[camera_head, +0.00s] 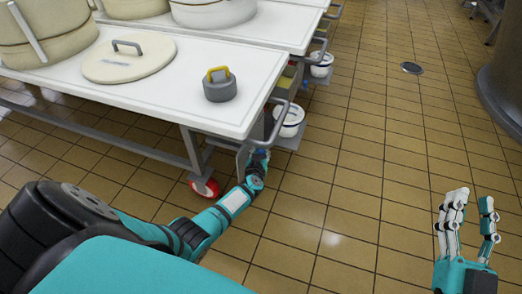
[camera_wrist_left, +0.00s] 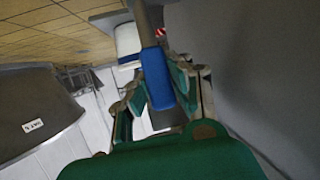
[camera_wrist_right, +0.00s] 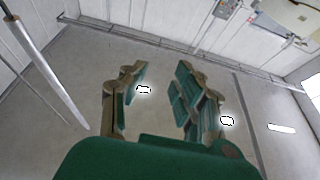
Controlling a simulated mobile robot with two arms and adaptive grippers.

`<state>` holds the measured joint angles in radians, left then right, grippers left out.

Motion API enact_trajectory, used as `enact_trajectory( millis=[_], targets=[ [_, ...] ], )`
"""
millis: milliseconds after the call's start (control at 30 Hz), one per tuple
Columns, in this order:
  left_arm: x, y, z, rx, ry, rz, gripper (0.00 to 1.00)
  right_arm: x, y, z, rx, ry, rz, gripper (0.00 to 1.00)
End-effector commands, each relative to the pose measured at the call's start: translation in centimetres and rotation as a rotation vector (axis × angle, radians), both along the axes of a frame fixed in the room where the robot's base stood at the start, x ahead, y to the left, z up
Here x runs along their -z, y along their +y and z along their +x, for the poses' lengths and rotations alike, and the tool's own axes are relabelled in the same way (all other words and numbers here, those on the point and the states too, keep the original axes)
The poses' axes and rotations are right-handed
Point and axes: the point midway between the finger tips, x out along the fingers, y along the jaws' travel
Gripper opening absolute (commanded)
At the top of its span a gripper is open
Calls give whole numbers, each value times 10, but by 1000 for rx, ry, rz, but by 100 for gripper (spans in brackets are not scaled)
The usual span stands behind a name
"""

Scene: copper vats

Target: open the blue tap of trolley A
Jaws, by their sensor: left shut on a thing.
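The blue tap handle (camera_wrist_left: 157,78) shows close up between the fingers of my left gripper (camera_wrist_left: 157,95), on a grey stem coming from the top of the left wrist view. My left gripper is shut on it. In the head view my left gripper (camera_head: 259,160) is low beside the corner of the nearest white trolley (camera_head: 190,98), under its top edge; the tap is mostly hidden there. No letter on this trolley is readable. My right gripper (camera_head: 470,212) is open and empty over the floor at the right; its parted fingers also show in the right wrist view (camera_wrist_right: 165,95).
The trolley top carries a beige lid (camera_head: 130,60), a grey weight with a yellow handle (camera_head: 220,88) and a large pot (camera_head: 45,35). A white bucket (camera_head: 291,119) sits on a low shelf just beyond my left gripper. The tiled floor (camera_head: 350,170) to the right is clear.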

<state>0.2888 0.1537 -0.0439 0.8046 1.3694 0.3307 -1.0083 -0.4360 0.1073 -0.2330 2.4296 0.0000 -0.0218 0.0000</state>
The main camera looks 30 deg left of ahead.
Motion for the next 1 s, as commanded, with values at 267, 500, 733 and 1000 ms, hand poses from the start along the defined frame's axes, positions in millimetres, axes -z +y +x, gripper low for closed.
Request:
enact_trajectory(
  millis=[267, 500, 733, 1000],
  targets=[
    [-7, 2, 7, -3, 43, -15, 0, 62, -7, 10, 22, 371, -99, 30],
    [-8, 4, 12, -4, 91, -25, 0, 119, -20, -6, 42, 691, -179, 30],
    [-7, 4, 14, -3, 133, -37, 0, 160, -33, -33, 57, 947, -238, 30],
    [-5, 2, 14, -1, 145, -43, 0, 172, -37, -44, 61, 1024, -255, 30]
  ],
)
